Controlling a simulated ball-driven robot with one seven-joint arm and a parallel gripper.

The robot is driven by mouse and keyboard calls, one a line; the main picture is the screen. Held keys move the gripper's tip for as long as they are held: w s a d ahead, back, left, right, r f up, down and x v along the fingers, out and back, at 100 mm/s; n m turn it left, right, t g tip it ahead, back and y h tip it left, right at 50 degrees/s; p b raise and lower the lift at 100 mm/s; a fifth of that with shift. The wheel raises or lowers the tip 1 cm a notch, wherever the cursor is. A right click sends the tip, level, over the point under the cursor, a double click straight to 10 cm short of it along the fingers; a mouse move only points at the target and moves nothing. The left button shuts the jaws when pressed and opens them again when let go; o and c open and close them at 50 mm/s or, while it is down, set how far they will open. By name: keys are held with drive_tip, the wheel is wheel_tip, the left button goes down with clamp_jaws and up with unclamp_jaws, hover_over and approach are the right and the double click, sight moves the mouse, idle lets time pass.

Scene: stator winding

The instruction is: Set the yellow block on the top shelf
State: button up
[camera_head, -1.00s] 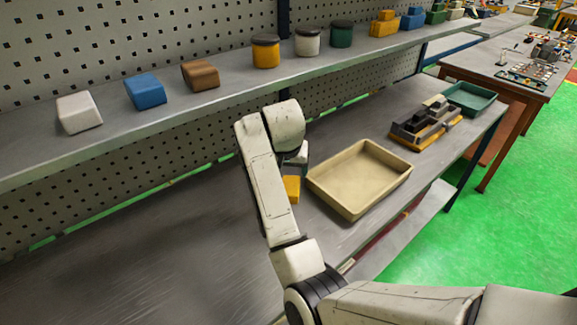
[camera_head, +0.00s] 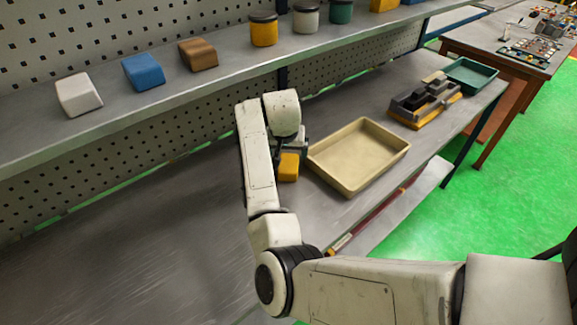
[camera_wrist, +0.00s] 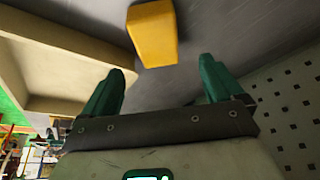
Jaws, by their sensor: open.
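The yellow block (camera_head: 288,167) lies on the lower bench, just left of the tan tray. It also shows in the wrist view (camera_wrist: 153,33), ahead of the fingertips and roughly between their lines. My gripper (camera_wrist: 160,78) has its two green fingers spread apart with nothing between them. In the head view my gripper (camera_head: 290,146) is just beyond and above the block, partly hidden by my wrist. The top shelf (camera_head: 215,87) runs along the pegboard and carries a row of things, with bare room along its front.
On the shelf are a white block (camera_head: 78,95), a blue block (camera_head: 143,71), a brown block (camera_head: 198,54) and several lidded jars. The tan tray (camera_head: 345,185) is right of my gripper. A dark organizer (camera_head: 424,103) and a green tray (camera_head: 470,76) stand farther back.

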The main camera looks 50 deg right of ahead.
sight(288, 163)
drive_tip(key=shift+s+a+p+x, duration=0.1)
drive_tip(key=shift+p+x, duration=0.1)
drive_tip(key=shift+x, duration=0.8)
drive_tip(key=shift+s+a+p+x, duration=0.1)
drive_tip(key=shift+p+x, duration=0.1)
drive_tip(key=shift+x, duration=0.85)
drive_tip(key=shift+s+a+p+x, duration=0.1)
drive_tip(key=shift+a+p+x, duration=0.1)
drive_tip(key=shift+x, duration=0.8)
drive_tip(key=shift+f, duration=0.15)
drive_tip(key=c, duration=1.4)
drive_tip(key=shift+d+r, duration=0.1)
drive_tip(key=shift+r, duration=0.4)
wheel_tip(288, 163, up, 2)
drive_tip(key=shift+r+b, duration=0.1)
drive_tip(key=shift+b, duration=0.6)
drive_tip(key=s+r, duration=0.2)
drive_tip(key=s+a+r, duration=0.1)
drive_tip(key=s+r, duration=0.1)
drive_tip(key=r, duration=0.1)
drive_tip(key=shift+a, duration=0.25)
drive_tip(key=shift+s+a+r+b, duration=0.35)
drive_tip(key=shift+s+a+r, duration=0.35)
drive_tip(key=shift+s, duration=0.85)
drive_tip(key=shift+s+a+r+b, duration=0.4)
drive_tip(key=shift+s+r, duration=0.5)
drive_tip(key=shift+s, duration=0.65)
drive_tip(key=shift+s+a+r+b, duration=0.25)
drive_tip(key=shift+s+a+r, duration=0.5)
drive_tip(key=shift+s, duration=0.8)
